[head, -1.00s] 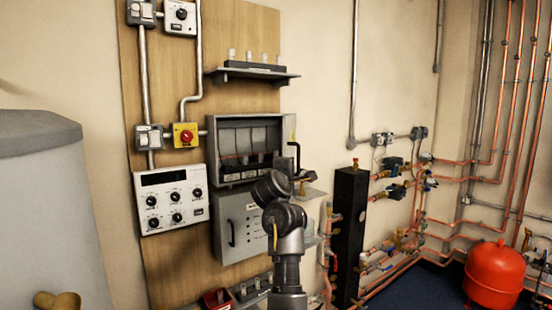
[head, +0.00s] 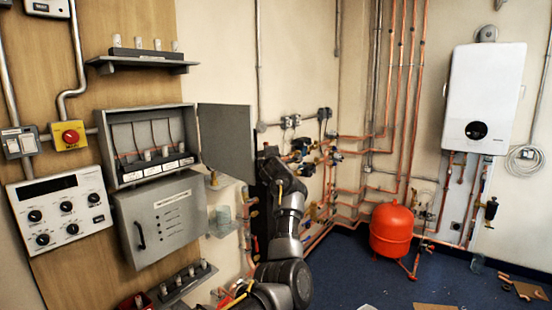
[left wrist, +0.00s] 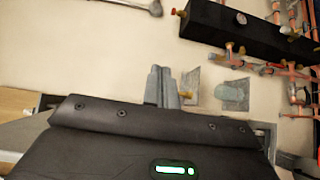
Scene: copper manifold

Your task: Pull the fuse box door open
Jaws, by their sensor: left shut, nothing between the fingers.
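The fuse box (head: 103,150) hangs on the wooden board at the left of the head view. Its grey door (head: 227,140) stands wide open to the right of the box, and cables and several fuses show inside. An arm of mine rises from the bottom of the head view to just right of the door; its fingertips cannot be made out there. In the left wrist view my left gripper (left wrist: 163,85) is shut and empty, with its fingers in front of the cream wall. Whether the arm touches the door cannot be told. My right gripper is not in view.
A grey cabinet (head: 163,220) with a handle sits below the fuse box, and a shelf (head: 143,66) above it. Copper pipes and a black column stand beyond my arm. A red tank (head: 391,232) stands on the blue floor, with cardboard scraps (head: 530,291) at right.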

